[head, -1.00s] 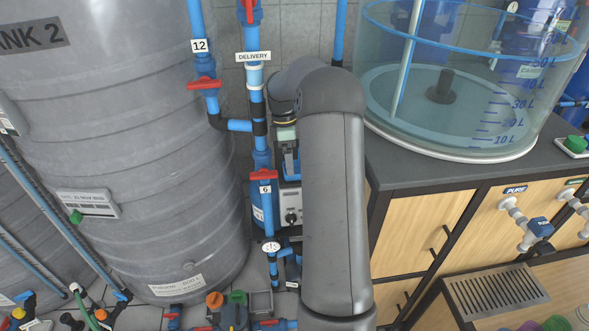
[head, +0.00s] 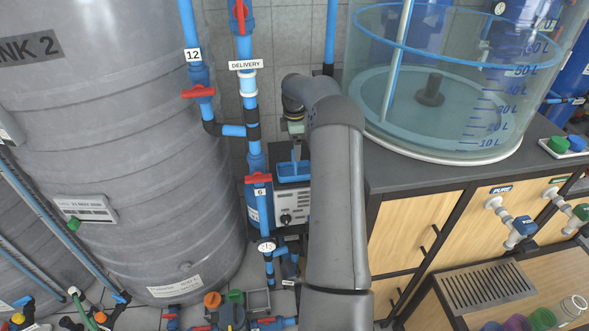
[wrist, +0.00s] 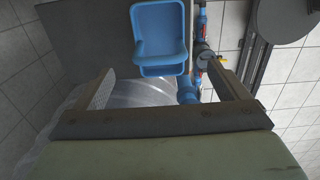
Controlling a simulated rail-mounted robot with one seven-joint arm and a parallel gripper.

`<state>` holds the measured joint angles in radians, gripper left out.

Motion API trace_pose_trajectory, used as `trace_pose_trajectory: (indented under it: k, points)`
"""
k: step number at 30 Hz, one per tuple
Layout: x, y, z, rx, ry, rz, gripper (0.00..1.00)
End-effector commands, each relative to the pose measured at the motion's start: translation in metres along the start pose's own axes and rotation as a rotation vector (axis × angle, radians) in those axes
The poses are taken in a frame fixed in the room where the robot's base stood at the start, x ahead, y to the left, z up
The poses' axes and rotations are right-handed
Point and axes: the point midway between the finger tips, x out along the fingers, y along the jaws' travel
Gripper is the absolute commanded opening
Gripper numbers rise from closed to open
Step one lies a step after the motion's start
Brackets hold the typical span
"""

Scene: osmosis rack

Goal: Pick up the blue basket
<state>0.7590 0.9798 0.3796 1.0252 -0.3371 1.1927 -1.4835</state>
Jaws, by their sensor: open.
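The blue basket (head: 292,171) is a small open tray on top of a grey-and-white box, behind the blue pipes in the head view. It also shows in the wrist view (wrist: 160,36), beyond the fingertips and near the top middle. The basket appears apart from the fingers.
A blue vertical pipe with a red valve (head: 258,179) stands just left of the basket. The big grey tank (head: 110,150) is farther left. A dark counter (head: 400,180) with a clear graduated vessel (head: 440,110) is on the right. Pipes and valves crowd the floor below.

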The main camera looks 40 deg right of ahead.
Motion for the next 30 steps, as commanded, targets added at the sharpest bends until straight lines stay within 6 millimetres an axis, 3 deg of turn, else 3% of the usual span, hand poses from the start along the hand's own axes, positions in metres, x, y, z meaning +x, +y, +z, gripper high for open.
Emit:
trace_pose_trajectory:
  k: [8, 18, 26, 30]
  points:
    - [0.021, 0.0, 0.0, 0.001, 0.0, -0.001, 0.95]
    - [0.065, 0.0, 0.0, 0.0, 0.0, 0.0, 0.95]
    - [0.069, 0.0, 0.0, 0.0, -0.001, 0.001, 0.95]
    - [0.069, 0.0, 0.0, 0.0, 0.0, 0.001, 0.56]
